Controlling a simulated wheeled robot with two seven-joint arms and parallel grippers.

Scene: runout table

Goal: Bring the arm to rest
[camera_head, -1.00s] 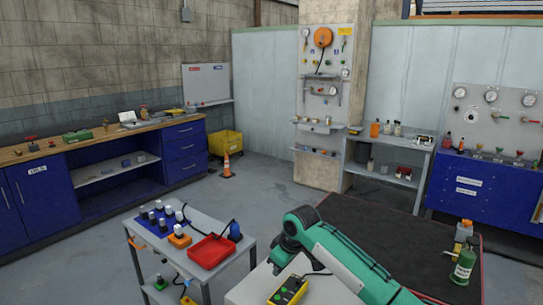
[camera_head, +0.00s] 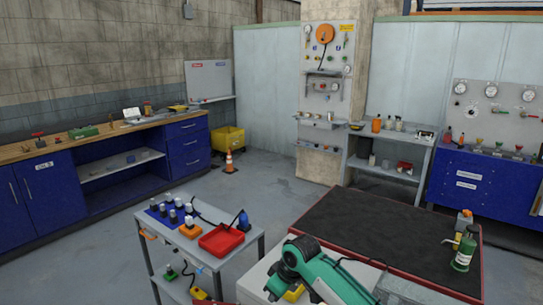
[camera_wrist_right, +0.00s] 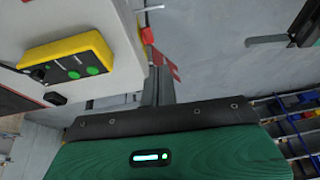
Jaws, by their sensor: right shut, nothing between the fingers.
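My right arm is teal and comes in low in the head view. Its dark gripper (camera_head: 277,291) is beside the yellow control box (camera_head: 294,295), which the arm mostly hides. In the right wrist view the fingers (camera_wrist_right: 158,82) are shut and hold nothing. They are to the right of the white-grey stand that carries the box. The yellow box (camera_wrist_right: 70,60) shows there with green buttons and a dark knob, apart from the fingers. My left gripper is not in view.
A grey cart with a red tray (camera_head: 221,239) and several small parts stands left of the arm. A black-topped table (camera_head: 375,228) lies behind it, with a green bottle (camera_head: 464,250) at its right edge.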

